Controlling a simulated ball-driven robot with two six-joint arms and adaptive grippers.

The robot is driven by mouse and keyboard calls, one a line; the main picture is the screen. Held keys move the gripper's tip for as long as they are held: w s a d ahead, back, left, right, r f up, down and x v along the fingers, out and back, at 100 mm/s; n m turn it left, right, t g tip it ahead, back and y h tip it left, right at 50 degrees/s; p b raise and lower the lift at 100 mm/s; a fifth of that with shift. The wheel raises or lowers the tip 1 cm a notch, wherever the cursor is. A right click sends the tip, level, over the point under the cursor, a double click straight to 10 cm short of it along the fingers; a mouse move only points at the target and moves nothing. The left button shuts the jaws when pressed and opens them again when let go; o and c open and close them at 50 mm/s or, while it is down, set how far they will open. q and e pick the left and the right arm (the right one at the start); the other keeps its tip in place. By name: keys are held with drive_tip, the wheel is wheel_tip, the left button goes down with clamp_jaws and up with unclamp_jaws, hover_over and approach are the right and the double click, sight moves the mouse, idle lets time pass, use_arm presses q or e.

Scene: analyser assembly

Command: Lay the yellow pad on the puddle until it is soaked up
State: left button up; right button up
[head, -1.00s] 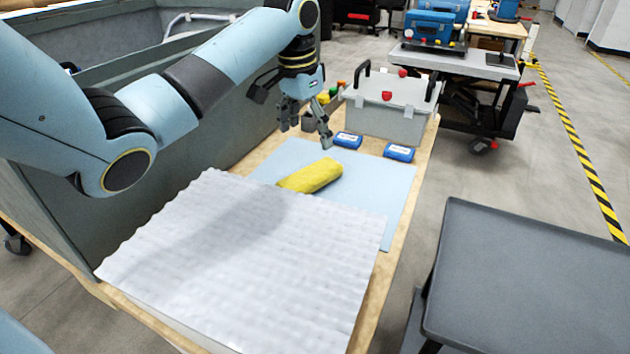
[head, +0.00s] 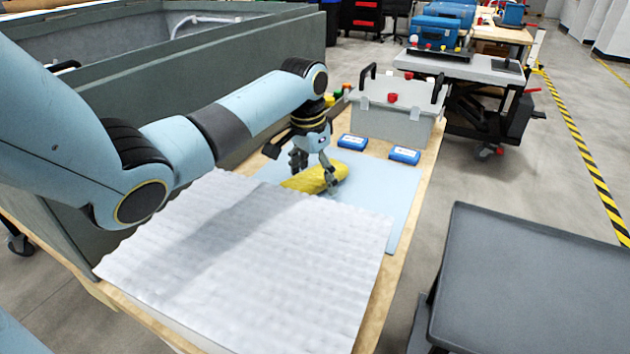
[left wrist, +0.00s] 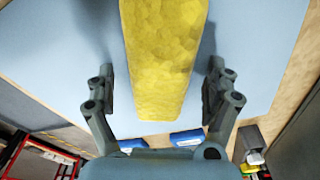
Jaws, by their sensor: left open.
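The yellow pad (head: 314,179) lies on a light blue mat (head: 393,203) on the wooden bench. It also fills the upper middle of the left wrist view (left wrist: 163,55). My left gripper (head: 314,180) is above the pad, with its fingers pointing down. In the left wrist view the left gripper (left wrist: 160,92) is open, with one finger on each side of the pad and a gap to it on both sides. I cannot make out a puddle in these views. My right gripper is not in view.
A white quilted sheet (head: 250,270) covers the near bench. A grey toolbox (head: 395,110) stands at the back. A grey wall (head: 200,60) runs along the left. A dark cart (head: 540,285) stands at right.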

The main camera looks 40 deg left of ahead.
use_arm(q)
drive_tip(key=shift+r, duration=0.15)
drive_tip(key=c, duration=1.4)
